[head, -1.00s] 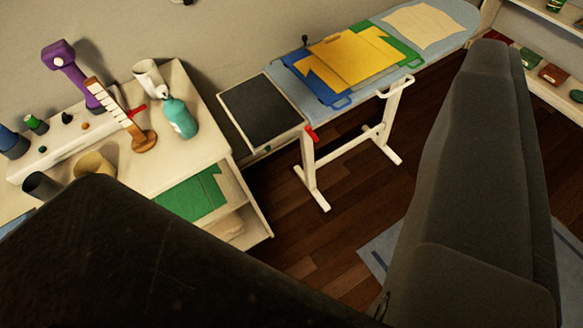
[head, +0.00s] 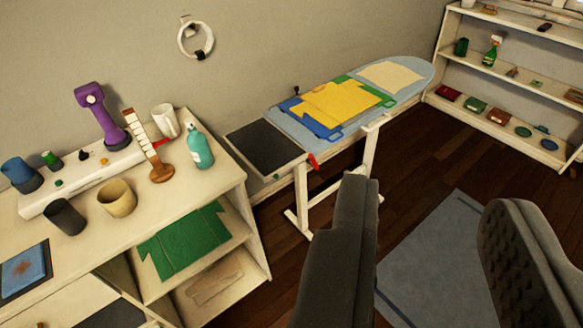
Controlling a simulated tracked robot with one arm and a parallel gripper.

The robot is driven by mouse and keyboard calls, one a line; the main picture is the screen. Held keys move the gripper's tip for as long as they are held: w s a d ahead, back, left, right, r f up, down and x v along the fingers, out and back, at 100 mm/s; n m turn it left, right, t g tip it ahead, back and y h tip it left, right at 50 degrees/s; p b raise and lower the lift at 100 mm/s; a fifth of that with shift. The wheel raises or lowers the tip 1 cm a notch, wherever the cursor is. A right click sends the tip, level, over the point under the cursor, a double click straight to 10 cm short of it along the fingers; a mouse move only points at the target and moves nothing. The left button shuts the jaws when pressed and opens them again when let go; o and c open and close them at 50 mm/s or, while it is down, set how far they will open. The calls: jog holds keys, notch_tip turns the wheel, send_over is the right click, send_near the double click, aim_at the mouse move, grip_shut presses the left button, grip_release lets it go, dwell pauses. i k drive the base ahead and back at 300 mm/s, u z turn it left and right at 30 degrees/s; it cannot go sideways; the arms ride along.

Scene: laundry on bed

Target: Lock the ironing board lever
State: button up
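The ironing board (head: 425,72) stands against the wall at the upper middle, on white legs with a blue-grey top. A small red lever (head: 313,161) shows at its near end, below the edge beside the dark pad. A black knob (head: 297,90) rises at its far edge. My gripper (head: 432,195) is in the lower right, with its two dark fingers wide apart and nothing between them. It appears nearer the camera than the board, apart from the lever. The lever's latch is too small to make out.
Folded yellow, blue and green clothes (head: 345,100) lie on the board. A white cabinet (head: 228,170) at left holds a purple tool, bottle and cups. Shelves (head: 520,80) stand at right. A blue-grey rug (head: 430,250) lies on the open wooden floor.

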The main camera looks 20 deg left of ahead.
aim_at(311, 160)
jog(key=u, duration=0.3)
jog(key=i, duration=1)
jog(key=k, duration=0.65)
jog(key=z, duration=0.4)
jog(key=i, duration=1.7)
jog(key=u, duration=0.15)
